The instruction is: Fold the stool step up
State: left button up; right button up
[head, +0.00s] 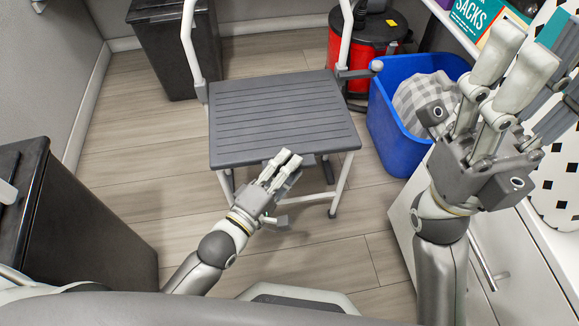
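The folding step stool stands in the middle of the head view, with a dark grey slatted step (280,115) and a white tubular frame (190,45). The step lies flat and the legs are spread below it. My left gripper (284,160) is at the step's front edge, its pale fingers stretched forward and overlapping the edge in the picture. Its fingers look open, and nothing shows between them. Whether it touches the step I cannot tell. My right gripper (512,75) is raised at the right, open and empty, away from the stool.
A blue bin (392,120) with a checked cloth (425,98) stands close to the stool's right. A red and black canister (365,50) is behind it. Black bins stand at back left (180,50) and front left (80,220). White cabinets (520,270) line the right.

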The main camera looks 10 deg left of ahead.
pick_arm(q)
jog(key=shift+w+d, duration=0.25)
jog(key=shift+w, duration=0.3)
grip_shut()
